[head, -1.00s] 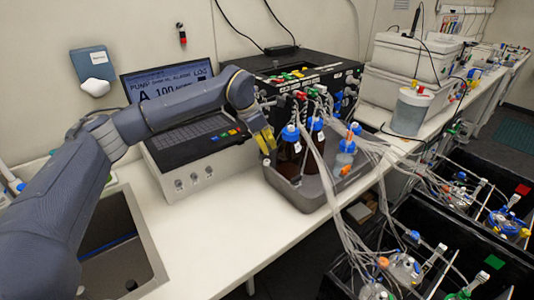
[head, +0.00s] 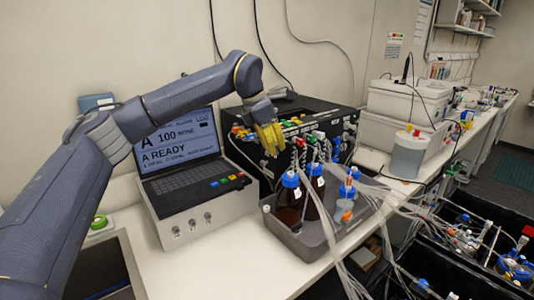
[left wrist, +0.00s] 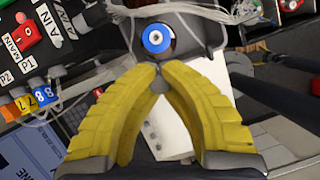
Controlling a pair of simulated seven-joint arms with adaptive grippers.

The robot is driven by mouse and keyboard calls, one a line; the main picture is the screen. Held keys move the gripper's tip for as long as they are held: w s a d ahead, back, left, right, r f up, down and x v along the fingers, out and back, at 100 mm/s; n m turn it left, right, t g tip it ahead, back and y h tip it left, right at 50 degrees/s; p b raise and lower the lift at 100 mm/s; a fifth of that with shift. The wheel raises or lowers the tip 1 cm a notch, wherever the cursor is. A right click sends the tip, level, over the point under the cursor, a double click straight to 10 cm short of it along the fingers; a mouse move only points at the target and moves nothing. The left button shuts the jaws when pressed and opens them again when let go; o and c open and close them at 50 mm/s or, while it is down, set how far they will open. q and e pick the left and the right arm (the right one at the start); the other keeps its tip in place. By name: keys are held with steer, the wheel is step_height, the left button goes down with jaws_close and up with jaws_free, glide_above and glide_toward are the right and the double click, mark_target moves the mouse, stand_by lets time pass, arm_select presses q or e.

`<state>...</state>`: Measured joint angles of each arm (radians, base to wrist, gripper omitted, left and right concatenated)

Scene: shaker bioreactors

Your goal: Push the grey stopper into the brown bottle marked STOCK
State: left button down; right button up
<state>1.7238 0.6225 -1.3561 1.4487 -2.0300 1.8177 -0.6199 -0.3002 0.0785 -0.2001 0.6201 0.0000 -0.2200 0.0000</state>
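Two brown bottles with blue caps stand in a grey tray: a left one (head: 289,198) and one beside it (head: 313,192). I cannot read which is marked STOCK. My left gripper (head: 271,150) is above and behind the left bottle, pointing down. In the left wrist view its yellow fingers (left wrist: 158,75) meet at the tips around a small grey piece, apparently the grey stopper (left wrist: 158,84). A blue bottle cap with a pale centre and dark hole (left wrist: 156,38) lies just beyond the fingertips, apart from the stopper. My right gripper is not in view.
The grey tray (head: 292,244) also holds a clear bottle with blue fittings (head: 346,196). Tubes run from the black pump unit (head: 330,122) down to the bottles and right. A laptop-like console (head: 200,185) stands left. The bench front (head: 235,265) is clear.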

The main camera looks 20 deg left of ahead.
arm_select(q)
glide_above(292, 173)
steer(key=s, duration=0.1)
steer(key=f, duration=0.1)
steer(key=shift+w+d+f+g+y, duration=0.1)
steer(key=shift+d+f+g+y, duration=0.1)
steer(key=shift+g+y, duration=0.1)
steer(key=shift+w+a+f, duration=0.2)
steer(key=shift+a, duration=0.2)
steer(key=shift+f, duration=2)
steer(key=shift+f, duration=1.05)
stand_by(1.2)
steer(key=c, duration=2.1)
jaws_free()
steer(key=o, duration=0.6)
